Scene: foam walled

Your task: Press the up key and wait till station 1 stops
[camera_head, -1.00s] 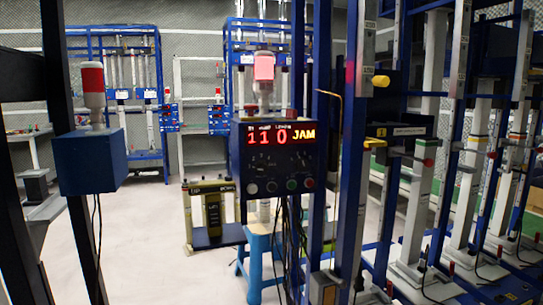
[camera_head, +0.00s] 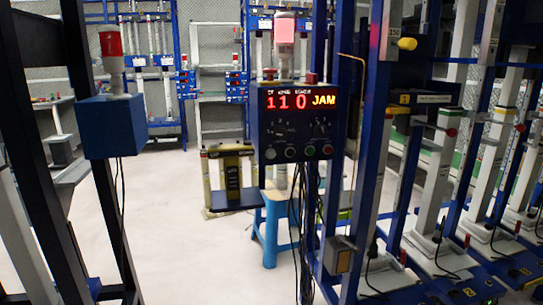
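A blue control box (camera_head: 297,122) is mounted on a blue frame near the middle of the view. Small knobs sit below the display. A row of round buttons (camera_head: 290,153) runs along the bottom of the box; their labels are too small to read, so I cannot tell which is the up key. A pinkish-red lamp (camera_head: 284,32) stands above the box. My gripper does not show in this view.
A blue stool (camera_head: 271,229) stands below the box, beside hanging cables. At left, a blue box (camera_head: 110,126) carries a red-and-white lamp (camera_head: 111,45) on a dark frame. Test stands (camera_head: 437,180) line the right. Pale floor (camera_head: 180,240) is clear in the middle left.

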